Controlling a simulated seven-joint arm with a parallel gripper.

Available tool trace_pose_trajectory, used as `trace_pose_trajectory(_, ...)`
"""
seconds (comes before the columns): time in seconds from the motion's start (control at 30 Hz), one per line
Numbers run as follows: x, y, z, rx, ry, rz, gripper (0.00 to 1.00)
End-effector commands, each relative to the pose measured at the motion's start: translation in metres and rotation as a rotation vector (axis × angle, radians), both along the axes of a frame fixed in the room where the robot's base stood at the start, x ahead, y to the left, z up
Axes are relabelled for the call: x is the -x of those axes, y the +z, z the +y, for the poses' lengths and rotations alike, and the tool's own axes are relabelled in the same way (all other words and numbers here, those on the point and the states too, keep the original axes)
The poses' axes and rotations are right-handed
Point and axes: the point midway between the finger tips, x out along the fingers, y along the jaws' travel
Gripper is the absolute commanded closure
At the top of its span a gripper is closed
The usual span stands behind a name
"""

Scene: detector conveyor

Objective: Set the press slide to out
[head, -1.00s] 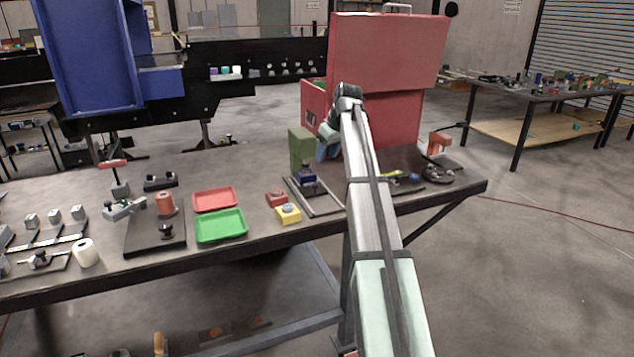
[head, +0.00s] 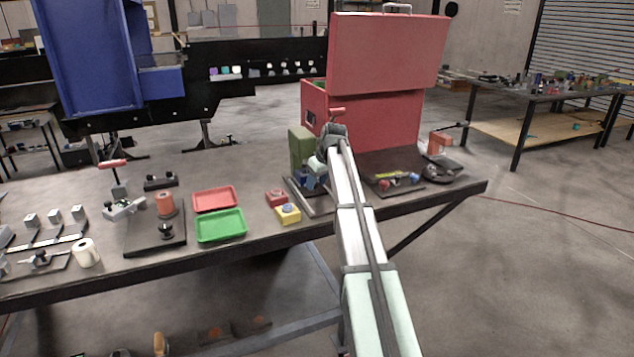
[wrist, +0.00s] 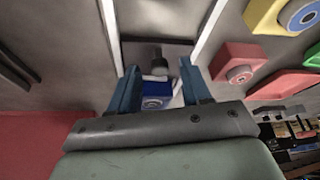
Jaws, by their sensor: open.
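The press has an olive green upright (head: 299,146) and a dark base between two pale rails (head: 322,209), near the table's front edge. The wrist view shows the pale rails (wrist: 108,25) running away on both sides. A blue block with a round pale mark (wrist: 156,96) lies between my fingers, with a grey knob (wrist: 160,66) just beyond it. My gripper (wrist: 160,82) is open, its two blue fingers on either side of the block. Whether they touch it I cannot tell. In the head view my gripper (head: 312,178) is at the press, and my wrist partly hides the slide.
A yellow button box (head: 288,215) and a red button box (head: 276,198) stand left of the press. Green (head: 221,226) and red (head: 214,199) trays lie further left. A dark mat with small items (head: 398,181) lies right.

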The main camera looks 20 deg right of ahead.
Motion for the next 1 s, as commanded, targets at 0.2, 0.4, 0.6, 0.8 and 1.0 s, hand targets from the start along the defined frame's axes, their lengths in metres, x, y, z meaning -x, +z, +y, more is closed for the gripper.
trace_pose_trajectory(0.2, -0.0010, -0.0029, 0.0003, 0.000, 0.000, 0.000, 0.52)
trace_pose_trajectory(0.4, -0.0009, -0.0028, 0.0002, 0.000, 0.000, 0.000, 0.59)
trace_pose_trajectory(0.6, -0.0008, -0.0027, 0.0001, 0.000, 0.000, 0.000, 0.78)
trace_pose_trajectory(0.8, -0.0008, -0.0027, 0.0002, 0.000, 0.000, 0.000, 0.97)
trace_pose_trajectory(1.0, -0.0008, -0.0027, 0.0003, -0.001, 0.000, 0.000, 1.00)
